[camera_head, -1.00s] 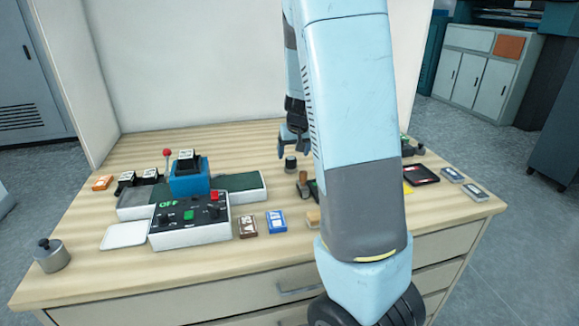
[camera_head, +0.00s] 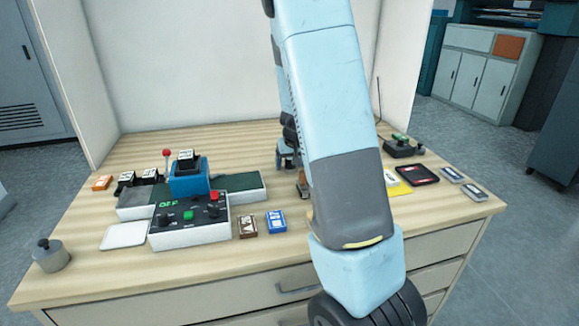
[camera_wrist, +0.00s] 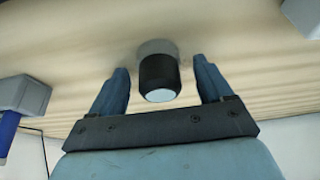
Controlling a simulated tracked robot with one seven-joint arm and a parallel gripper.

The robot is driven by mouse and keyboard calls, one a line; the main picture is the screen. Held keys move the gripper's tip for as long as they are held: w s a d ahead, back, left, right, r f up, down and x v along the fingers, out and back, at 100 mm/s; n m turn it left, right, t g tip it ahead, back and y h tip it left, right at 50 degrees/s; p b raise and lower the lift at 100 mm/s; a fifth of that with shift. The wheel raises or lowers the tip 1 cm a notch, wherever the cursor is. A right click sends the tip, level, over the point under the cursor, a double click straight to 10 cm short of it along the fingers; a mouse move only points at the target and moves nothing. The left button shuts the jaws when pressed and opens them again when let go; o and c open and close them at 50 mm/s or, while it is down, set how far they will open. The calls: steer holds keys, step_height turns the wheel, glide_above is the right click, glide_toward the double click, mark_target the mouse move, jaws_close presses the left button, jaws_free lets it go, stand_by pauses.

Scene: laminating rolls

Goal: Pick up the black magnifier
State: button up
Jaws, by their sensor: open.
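The black magnifier (camera_wrist: 159,75) is a short black cylinder with a pale round top and a grey base, standing on the wooden table. In the wrist view it sits between the two blue fingers of my gripper (camera_wrist: 160,66), with a gap on both sides. My gripper is open and empty. In the head view my gripper (camera_head: 286,155) is low over the table at the middle back, left of my arm. There the magnifier is largely hidden by the gripper.
The laminating machine (camera_head: 190,230) with its red-knobbed lever stands left of my gripper. Brown and blue boxes (camera_head: 276,222) lie in front. A brown-handled stamp (camera_head: 303,183) is close by, partly behind my arm. A black tray (camera_head: 418,175) lies right. A white wall (camera_head: 200,60) rises behind.

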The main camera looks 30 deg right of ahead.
steer(key=shift+c, duration=0.5)
steer(key=c, duration=1.1)
steer(key=shift+o, duration=0.2)
